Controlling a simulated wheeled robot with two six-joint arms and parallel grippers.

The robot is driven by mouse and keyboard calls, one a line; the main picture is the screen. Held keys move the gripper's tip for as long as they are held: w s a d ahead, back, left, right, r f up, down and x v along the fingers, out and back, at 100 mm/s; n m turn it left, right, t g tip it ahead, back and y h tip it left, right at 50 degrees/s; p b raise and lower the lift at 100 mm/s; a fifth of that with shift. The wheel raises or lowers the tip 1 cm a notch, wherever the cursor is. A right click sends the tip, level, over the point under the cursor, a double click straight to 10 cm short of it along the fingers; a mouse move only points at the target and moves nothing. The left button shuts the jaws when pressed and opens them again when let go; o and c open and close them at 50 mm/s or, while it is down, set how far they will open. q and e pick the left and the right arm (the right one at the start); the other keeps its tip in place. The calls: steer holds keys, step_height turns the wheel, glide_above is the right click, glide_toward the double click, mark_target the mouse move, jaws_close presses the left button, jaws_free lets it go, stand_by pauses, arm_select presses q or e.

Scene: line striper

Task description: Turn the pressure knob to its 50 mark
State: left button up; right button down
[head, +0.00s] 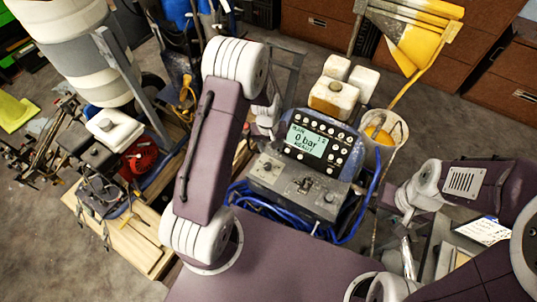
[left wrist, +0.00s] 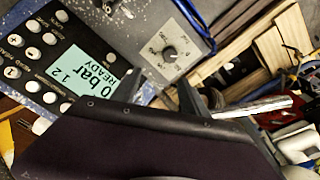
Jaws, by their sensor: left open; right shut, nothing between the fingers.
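The pressure knob (left wrist: 169,54) is a small round dark knob on a light dial plate in the left wrist view. Marks ring it, too small to read. In the head view a knob (head: 303,185) shows on the grey box below the display. The display (head: 306,141) reads 0 bar and READY. My left gripper (left wrist: 162,95) is open and empty; in its wrist view the fingertips appear just below the dial plate. My right gripper (head: 408,262) is shut and empty at lower right, away from the knob.
Blue hoses (head: 268,208) loop around the grey box. A bucket (head: 384,128) stands right of it, and white-and-yellow containers (head: 338,94) stand behind. Wooden boards (head: 135,238) and cluttered tools lie at left. Brown cabinets (head: 300,32) line the back.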

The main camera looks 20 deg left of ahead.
mark_target(268, 166)
arm_select(q)
steer(key=shift+n+g, duration=0.4)
steer(key=shift+g, duration=0.2)
steer(key=f+p, duration=0.1)
steer(key=f, duration=0.3)
steer(key=f+p, duration=0.2)
steer(key=f, duration=0.1)
steer(key=s+f+p, duration=0.1)
steer(key=f+p, duration=0.1)
steer(key=f, duration=0.2)
steer(key=shift+a+f, duration=0.35)
steer(key=shift+a, duration=0.05)
arm_select(e)
step_height(268, 166, up, 8)
steer(key=shift+f, duration=0.15)
arm_select(q)
steer(key=shift+c, duration=0.3)
arm_select(e)
steer(key=shift+s, duration=0.1)
arm_select(q)
jaws_close()
arm_select(e)
steer(key=shift+f, duration=0.1)
